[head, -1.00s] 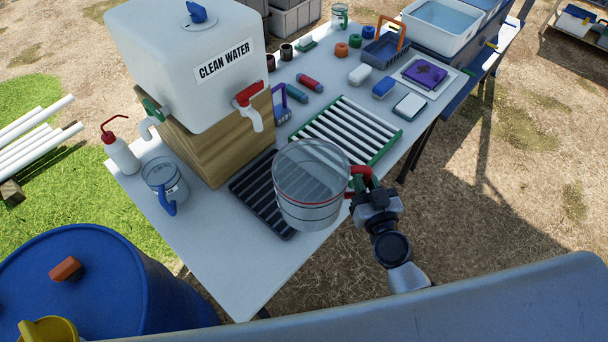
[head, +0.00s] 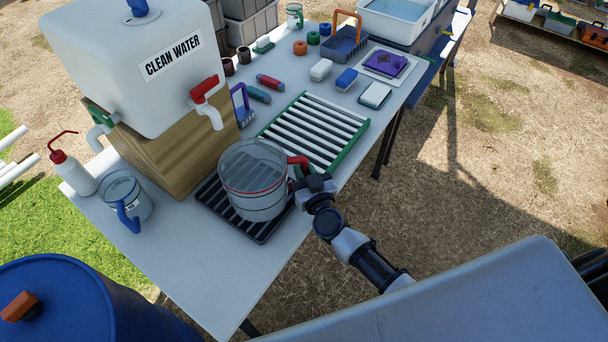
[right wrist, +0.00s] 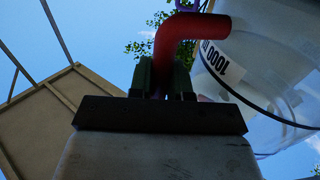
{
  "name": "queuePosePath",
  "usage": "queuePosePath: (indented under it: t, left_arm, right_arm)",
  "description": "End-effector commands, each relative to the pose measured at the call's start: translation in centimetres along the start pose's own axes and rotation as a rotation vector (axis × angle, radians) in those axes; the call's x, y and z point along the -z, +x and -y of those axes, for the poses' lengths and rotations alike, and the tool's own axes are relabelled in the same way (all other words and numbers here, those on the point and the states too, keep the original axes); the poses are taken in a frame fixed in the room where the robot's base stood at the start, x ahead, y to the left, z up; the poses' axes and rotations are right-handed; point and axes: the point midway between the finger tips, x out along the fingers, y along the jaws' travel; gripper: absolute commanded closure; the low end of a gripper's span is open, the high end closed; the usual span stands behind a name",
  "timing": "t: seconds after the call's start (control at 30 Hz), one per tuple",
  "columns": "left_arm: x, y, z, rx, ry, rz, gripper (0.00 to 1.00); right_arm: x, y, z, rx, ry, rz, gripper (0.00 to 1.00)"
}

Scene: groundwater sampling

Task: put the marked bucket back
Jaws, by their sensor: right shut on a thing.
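The clear bucket (head: 252,190) with a red line and a red handle (head: 297,161) is upright over the black slatted rack (head: 206,193) at the table's front. I cannot tell whether its base touches the slats. My right gripper (head: 299,180) is shut on the red handle, at the bucket's right side. In the right wrist view the fingers (right wrist: 162,80) pinch the red handle (right wrist: 178,38), and the bucket wall (right wrist: 265,75) shows black print reading 1000. My left gripper is not in view.
A green-ended rack (head: 312,132) with white slats lies just behind. The clean water tank (head: 130,65) on a wooden block (head: 175,150) stands left, its red tap (head: 207,95) near the bucket. A blue-handled jug (head: 127,200) stands front left. The front table corner is clear.

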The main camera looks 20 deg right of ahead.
Motion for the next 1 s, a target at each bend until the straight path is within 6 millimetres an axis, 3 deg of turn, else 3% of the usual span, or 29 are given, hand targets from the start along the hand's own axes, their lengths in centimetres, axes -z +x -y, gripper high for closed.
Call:
queuePosePath:
  t: [0.33,0.37,0.5,0.83,1.0]
  left_arm:
    - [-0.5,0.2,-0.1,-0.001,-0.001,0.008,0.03]
    - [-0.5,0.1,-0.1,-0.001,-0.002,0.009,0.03]
    - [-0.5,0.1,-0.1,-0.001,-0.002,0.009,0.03]
    - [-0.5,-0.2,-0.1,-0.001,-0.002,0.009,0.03]
    - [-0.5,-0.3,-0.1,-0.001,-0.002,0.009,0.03]
  right_arm:
    - [-0.2,0.0,0.0,-0.001,0.002,-0.003,1.00]
    - [-0.2,0.0,0.0,0.000,-0.001,0.000,0.79]
    - [-0.2,0.0,0.0,0.000,0.000,0.000,0.57]
    - [0.3,0.0,0.0,0.000,0.002,-0.001,0.56]
    - [-0.1,-2.4,0.0,0.000,0.001,0.004,0.56]
